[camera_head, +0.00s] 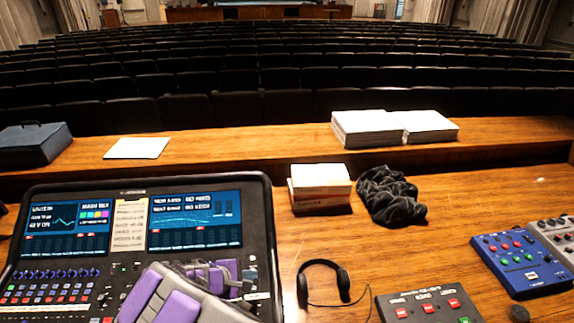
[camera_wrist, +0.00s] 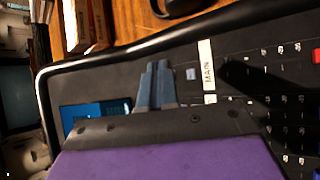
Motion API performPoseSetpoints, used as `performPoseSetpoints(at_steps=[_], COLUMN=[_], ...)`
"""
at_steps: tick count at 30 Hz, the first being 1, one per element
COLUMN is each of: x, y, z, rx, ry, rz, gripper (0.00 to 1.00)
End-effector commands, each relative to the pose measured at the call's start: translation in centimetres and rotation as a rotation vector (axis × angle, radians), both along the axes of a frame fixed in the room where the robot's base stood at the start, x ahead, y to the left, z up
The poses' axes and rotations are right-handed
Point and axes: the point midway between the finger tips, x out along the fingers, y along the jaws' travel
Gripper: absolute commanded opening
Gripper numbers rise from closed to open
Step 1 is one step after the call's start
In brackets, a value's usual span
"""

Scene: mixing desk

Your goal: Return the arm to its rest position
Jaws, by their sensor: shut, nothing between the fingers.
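My arm, grey and purple, reaches over the mixing console (camera_head: 262,220) from the bottom of the head view. My gripper (camera_wrist: 157,68) shows in the wrist view as two blue-grey fingers side by side, shut and empty. It is over the dark console panel, beside a white label reading MAIN (camera_wrist: 207,72) and a small blue button (camera_wrist: 192,74). In the head view my gripper (camera_head: 247,279) is small, near the console's right edge. The wrist view does not clearly show whether the fingertips touch the panel. My purple arm hides part of the console's lower middle.
Black headphones (camera_head: 342,282) lie on the wooden desk (camera_head: 470,225) right of the console. Rows of dark seats lie behind.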

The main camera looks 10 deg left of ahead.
Motion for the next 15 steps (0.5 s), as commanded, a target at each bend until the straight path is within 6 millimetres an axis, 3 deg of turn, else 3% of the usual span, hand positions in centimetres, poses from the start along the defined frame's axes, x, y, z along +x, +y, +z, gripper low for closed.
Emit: performPoseSetpoints(at_steps=[2,5,11,15], x=[0.2,0.8,0.9,-1.1], y=[-0.7,-3.2,-12.9,-19.4], z=[0.5,2.1,7.4,10.4], rx=[0.004,0.021,0.09,0.155], ry=[-0.003,-0.013,-0.033,-0.032], rz=[-0.02,-0.091,-0.37,-0.572], gripper=[0.0,0.0,0.0,0.0])
